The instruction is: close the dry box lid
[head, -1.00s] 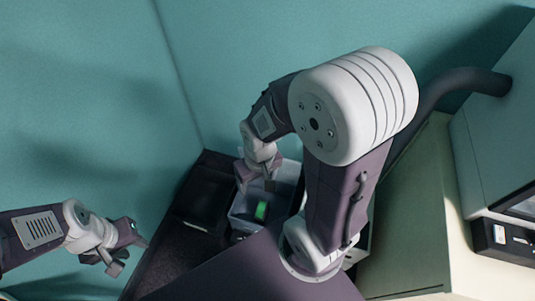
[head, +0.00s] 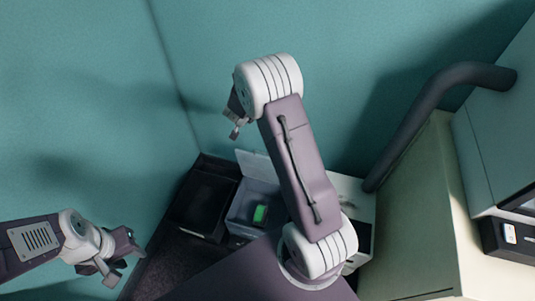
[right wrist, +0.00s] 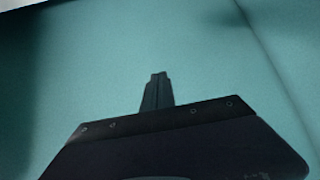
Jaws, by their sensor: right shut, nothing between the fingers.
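The dry box (head: 238,217) is a pale translucent bin at the bottom centre of the head view, partly hidden by my right arm. A green item (head: 260,214) lies inside it. Its clear lid (head: 257,166) stands raised at the back edge, so the box is open. My right gripper (head: 235,132) is above and left of the lid, apart from it. In the right wrist view its fingers (right wrist: 157,92) are together, with nothing between them, against teal wall. My left gripper (head: 124,264) is open and empty at the lower left, away from the box.
A black open tray (head: 205,195) stands directly left of the box on a dark surface (head: 165,262). A white unit (head: 352,190) is to the right, partly behind my arm. A beige cabinet (head: 415,220) and a thick dark pipe (head: 415,125) lie farther right. Teal walls (head: 90,100) close off the back.

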